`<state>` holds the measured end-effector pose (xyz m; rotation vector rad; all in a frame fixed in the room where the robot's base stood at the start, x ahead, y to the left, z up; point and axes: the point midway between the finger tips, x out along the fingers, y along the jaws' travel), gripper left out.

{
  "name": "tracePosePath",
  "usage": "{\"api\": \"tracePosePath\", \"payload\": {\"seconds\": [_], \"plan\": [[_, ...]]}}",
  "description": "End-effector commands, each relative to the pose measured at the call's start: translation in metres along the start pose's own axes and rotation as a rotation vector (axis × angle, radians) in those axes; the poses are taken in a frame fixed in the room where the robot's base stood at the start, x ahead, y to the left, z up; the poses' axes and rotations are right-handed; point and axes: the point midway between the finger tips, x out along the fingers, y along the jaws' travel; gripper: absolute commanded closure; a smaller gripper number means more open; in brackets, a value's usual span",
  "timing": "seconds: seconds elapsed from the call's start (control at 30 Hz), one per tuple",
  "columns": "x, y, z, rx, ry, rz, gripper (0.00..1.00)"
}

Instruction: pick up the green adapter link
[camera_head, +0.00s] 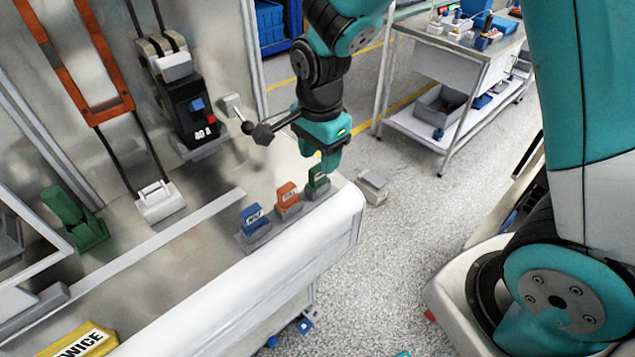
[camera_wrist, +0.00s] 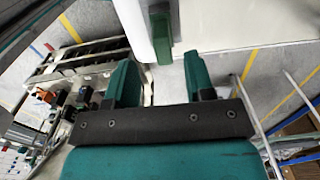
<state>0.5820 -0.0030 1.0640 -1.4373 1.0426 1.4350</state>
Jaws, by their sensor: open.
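The green adapter link (camera_head: 317,179) stands in a small grey holder at the right end of a row on the bench's front edge. In the wrist view a green upright block (camera_wrist: 162,40), which looks like this link, shows beyond and between the two fingers. My gripper (camera_head: 330,164) is just above and slightly right of the link in the head view, pointing down. In the wrist view my gripper (camera_wrist: 160,78) is open, with nothing between its fingers. The fingers look apart from the link, though the exact gap is hard to tell.
An orange link (camera_head: 288,195) and a blue link (camera_head: 253,217) stand left of the green one. The breaker (camera_head: 190,115) and a lever with a dark knob (camera_head: 262,133) are behind. Another green piece (camera_head: 75,217) sits far left. A cart (camera_head: 455,75) stands at the back right.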

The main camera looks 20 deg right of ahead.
Motion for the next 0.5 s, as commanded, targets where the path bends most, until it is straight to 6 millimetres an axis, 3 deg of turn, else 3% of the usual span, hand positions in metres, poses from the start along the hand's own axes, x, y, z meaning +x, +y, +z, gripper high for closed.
{"api": "tracePosePath", "payload": {"seconds": [0.3, 0.5], "plan": [[0.042, -0.003, 0.001, 0.000, 0.000, 0.005, 0.51], [0.048, -0.003, 0.001, 0.000, 0.000, 0.002, 0.51]]}}
